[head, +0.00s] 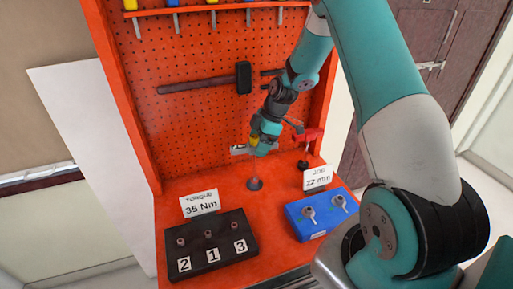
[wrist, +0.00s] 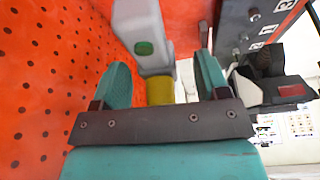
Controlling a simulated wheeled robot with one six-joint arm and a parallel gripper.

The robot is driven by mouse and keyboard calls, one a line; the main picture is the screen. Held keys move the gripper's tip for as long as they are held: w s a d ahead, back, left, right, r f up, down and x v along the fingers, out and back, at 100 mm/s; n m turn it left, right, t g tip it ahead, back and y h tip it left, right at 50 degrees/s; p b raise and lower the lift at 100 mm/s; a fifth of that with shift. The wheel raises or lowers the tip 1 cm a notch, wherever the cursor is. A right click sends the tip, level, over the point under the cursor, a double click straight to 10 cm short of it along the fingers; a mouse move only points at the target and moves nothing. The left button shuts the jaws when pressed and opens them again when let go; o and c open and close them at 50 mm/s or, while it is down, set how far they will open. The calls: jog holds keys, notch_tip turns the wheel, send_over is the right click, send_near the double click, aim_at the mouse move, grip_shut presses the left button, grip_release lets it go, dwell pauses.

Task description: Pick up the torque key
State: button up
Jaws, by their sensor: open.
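The likely torque key is a grey-white body with a green button (wrist: 145,48) and a yellow collar, seen in the wrist view between my two teal fingers. My gripper (wrist: 163,82) is open, with one finger on each side of this piece. I cannot tell whether either finger touches it. In the head view my gripper (head: 264,142) hangs over the back of the bench, in front of the pegboard. A yellow part and a pale plate with dark marks show beside it there, but most of the piece is hidden. A dark round foot (head: 255,184) stands on the bench below.
A black block numbered 1, 2, 3 (head: 213,259) stands front left by a "TORQUE 35 Nm" card (head: 199,202). A blue tray (head: 310,231) stands right by a "JOB 22 mm" card (head: 317,177). A red-topped piece (head: 308,135) stands behind. A hammer (head: 244,78) hangs on the pegboard.

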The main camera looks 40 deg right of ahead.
jog(key=shift+x, duration=0.85)
jog(key=c, duration=1.2)
notch_tip(320, 180, up, 20)
jog(key=b, duration=0.3)
grip_shut()
jog(key=shift+r, duration=0.2)
jog(key=shift+r+p, duration=1.55)
jog(key=shift+r, duration=0.3)
